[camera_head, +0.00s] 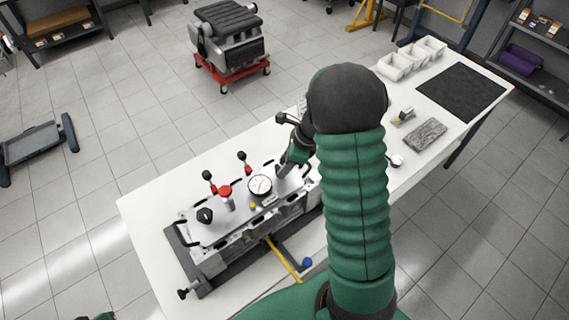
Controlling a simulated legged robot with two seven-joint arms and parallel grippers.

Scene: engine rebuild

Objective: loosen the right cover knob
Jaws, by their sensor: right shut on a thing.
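The engine part (285,215) lies on the white table with a flat silver cover (228,240) on top. A black cover knob (205,215) stands upright at the cover's left end. My right arm reaches over the table, and my right gripper (284,172) points down at the cover's right end. It is shut on the right cover knob, which is mostly hidden by the fingers and arm. My left gripper is not in view.
A round dial gauge (260,186), a red knob (225,191) and two red-and-black levers (243,161) stand on or behind the cover. A yellow-handled tool (284,260) lies in front. White bins (394,67), a dark mat (460,92) and a grey block (425,134) occupy the table's far right.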

